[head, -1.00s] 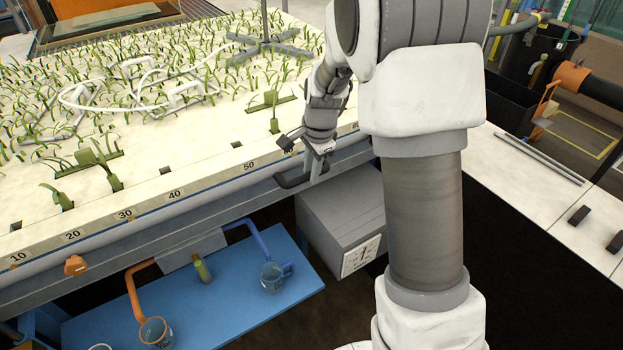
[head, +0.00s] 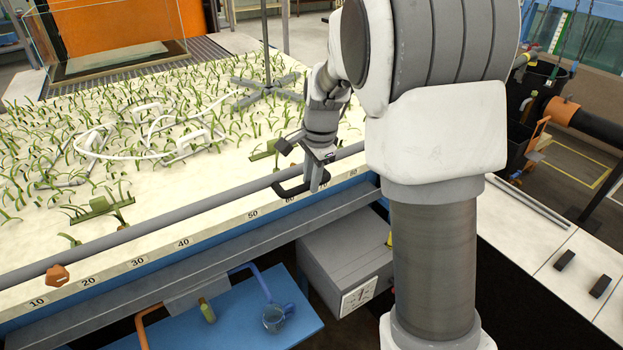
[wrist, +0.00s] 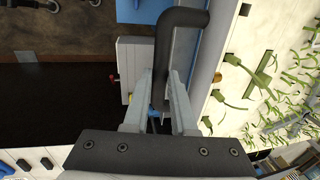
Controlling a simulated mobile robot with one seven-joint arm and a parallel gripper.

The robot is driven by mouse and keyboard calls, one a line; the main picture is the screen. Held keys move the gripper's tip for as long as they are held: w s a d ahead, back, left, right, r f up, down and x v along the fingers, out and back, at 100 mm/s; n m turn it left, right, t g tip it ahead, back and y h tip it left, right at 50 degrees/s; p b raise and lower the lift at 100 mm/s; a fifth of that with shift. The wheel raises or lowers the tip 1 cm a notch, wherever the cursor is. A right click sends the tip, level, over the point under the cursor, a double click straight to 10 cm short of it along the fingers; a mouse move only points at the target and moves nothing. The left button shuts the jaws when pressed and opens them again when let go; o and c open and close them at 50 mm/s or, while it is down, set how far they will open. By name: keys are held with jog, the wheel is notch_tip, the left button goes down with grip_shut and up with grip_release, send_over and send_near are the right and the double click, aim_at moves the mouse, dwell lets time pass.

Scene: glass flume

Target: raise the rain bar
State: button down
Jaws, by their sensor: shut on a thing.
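The rain bar (head: 180,205) is a long grey tube. It runs along the near side of the planted bed, in the head view just above the numbered scale strip. A dark bent handle (head: 288,188) stands at its right part. The handle also shows in the wrist view (wrist: 183,17), passing between the two fingers. My gripper (head: 318,180) is shut on this handle. In the wrist view my gripper (wrist: 162,90) has one finger on each side of the dark bar. The right end of the rain bar is hidden behind my arm.
The bed (head: 165,195) holds many green plants, a white looped hose (head: 150,155) and a grey cross-shaped stand (head: 265,85). An orange-brown knob (head: 57,276) sits at the bar's left.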

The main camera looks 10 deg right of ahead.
jog(key=c, duration=0.7)
grip_release()
jog(key=shift+c, duration=0.2)
jog(key=s+d+r, duration=0.1)
jog(key=s+r, duration=0.2)
jog(key=r, duration=1.4)
jog(key=shift+b, duration=0.3)
jog(key=shift+s, duration=0.1)
jog(key=s+a+f+n+t, duration=0.1)
jog(key=s+f+n, duration=0.2)
jog(key=s+n, duration=0.4)
jog(key=s+a+f+n+t, duration=0.1)
jog(key=s+n, duration=0.6)
jog(key=s, duration=0.9)
notch_tip(320, 180, down, 2)
jog(key=shift+s+f+t+h+b, duration=0.2)
jog(key=shift+s+t+h+b, duration=0.15)
jog(key=shift+t, duration=0.45)
